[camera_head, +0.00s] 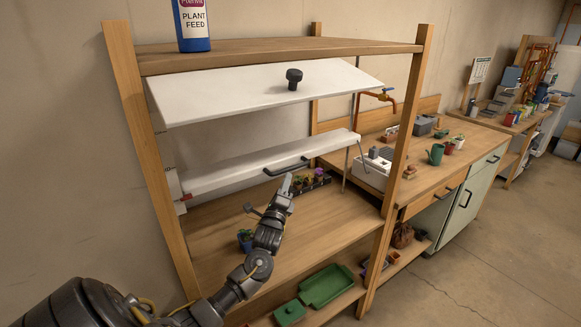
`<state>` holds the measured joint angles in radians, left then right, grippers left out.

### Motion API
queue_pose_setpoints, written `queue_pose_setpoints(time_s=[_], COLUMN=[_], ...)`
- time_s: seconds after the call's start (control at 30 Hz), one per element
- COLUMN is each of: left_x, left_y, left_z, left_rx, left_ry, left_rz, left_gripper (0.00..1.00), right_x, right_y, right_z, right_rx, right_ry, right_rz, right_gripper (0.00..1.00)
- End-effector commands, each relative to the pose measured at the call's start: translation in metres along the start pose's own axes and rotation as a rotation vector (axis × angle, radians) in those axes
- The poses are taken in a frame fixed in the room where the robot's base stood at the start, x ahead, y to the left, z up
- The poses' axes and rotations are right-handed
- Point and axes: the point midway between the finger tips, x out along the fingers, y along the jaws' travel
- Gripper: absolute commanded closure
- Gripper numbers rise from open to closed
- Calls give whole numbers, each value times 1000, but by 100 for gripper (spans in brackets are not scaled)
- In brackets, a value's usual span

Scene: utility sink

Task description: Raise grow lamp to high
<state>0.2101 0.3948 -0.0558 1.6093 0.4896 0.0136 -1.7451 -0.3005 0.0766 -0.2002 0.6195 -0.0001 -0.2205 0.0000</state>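The grow lamp (235,176) is a long white bar hung level inside the wooden rack, well above the middle shelf. A dark handle (287,166) sticks out from its front edge, right of its middle. My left gripper (284,188) is just below and in front of this handle, pointing up at it. A small gap seems to show between them. Its fingers overlap in this view, so their opening is unclear. A white card (173,186) with a red pointer (187,197) is by the lamp's left end. My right gripper is out of view.
A slanted white panel (220,95) with a black knob (293,78) hangs above the lamp, under the top shelf (270,52). Seedlings (310,181) and a blue pot (245,240) stand on the middle shelf. Green trays (325,286) lie below. Wooden posts (150,160) flank the opening.

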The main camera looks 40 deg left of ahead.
Motion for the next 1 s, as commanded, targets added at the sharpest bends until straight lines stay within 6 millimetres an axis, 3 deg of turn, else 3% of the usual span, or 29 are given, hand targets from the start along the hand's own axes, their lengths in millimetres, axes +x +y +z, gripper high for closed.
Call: queue_pose_setpoints(time_s=[0.1,0.3,0.77,0.93,1.0], left_x=[25,52,64,64,63], left_y=[-2,-1,1,1,1], left_z=[1,1,0,0,0], left_rx=[1,0,-1,-1,-1], left_ry=[-1,0,2,2,2], left_rz=[1,2,2,2,2], left_gripper=[77,77,77,99,100], right_x=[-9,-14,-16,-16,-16], right_y=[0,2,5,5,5], right_z=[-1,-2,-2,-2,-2], right_rx=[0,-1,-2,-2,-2], right_ry=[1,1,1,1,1], right_rz=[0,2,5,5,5], right_gripper=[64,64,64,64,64])
